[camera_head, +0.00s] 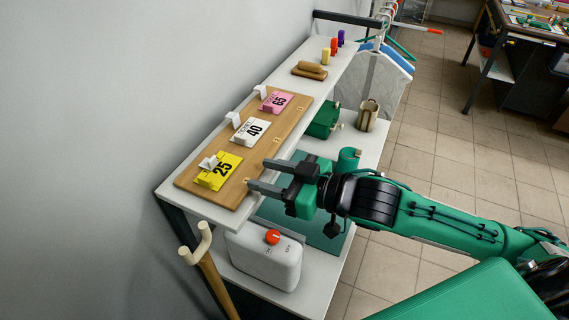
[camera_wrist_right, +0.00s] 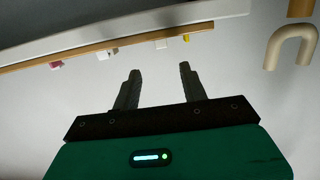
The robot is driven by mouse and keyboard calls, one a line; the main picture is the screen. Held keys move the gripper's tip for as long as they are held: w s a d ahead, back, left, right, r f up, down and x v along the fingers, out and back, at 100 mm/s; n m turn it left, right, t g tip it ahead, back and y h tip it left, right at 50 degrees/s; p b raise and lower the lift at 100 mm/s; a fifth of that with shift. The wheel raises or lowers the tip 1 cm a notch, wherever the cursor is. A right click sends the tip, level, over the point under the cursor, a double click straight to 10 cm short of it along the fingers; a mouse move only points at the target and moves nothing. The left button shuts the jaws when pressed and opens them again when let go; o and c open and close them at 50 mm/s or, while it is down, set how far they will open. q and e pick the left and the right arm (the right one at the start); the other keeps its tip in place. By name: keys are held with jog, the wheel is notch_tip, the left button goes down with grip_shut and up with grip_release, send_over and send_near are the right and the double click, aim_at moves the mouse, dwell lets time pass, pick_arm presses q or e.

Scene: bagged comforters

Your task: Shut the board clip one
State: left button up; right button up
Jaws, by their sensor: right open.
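A wooden board (camera_head: 262,143) lies on the white shelf top and carries three white clips with cards. The clip (camera_head: 208,163) by the yellow "25" card (camera_head: 219,171) is nearest. The clip (camera_head: 234,119) by the white "40" card (camera_head: 250,131) is in the middle. The clip (camera_head: 261,90) by the pink "65" card (camera_head: 276,102) is farthest. Which one is clip one cannot be told. My right gripper (camera_head: 258,174) is open and empty at the board's right edge, right of the yellow card. Its parted fingers (camera_wrist_right: 159,70) show in the right wrist view.
Brown rolls (camera_head: 310,70) and small coloured bottles (camera_head: 333,47) stand at the shelf's far end. A green box (camera_head: 323,121) and a mug (camera_head: 367,115) are on the lower shelf. A grey box with a red knob (camera_head: 272,237) is below. A hooked stand (camera_head: 196,248) is at front left.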

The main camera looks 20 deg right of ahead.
pick_arm(q)
jog(key=shift+r+p, duration=0.9)
jog(key=shift+r, duration=0.45)
pick_arm(e)
jog(key=shift+v, duration=1.55)
pick_arm(q)
jog(key=shift+s, duration=0.1)
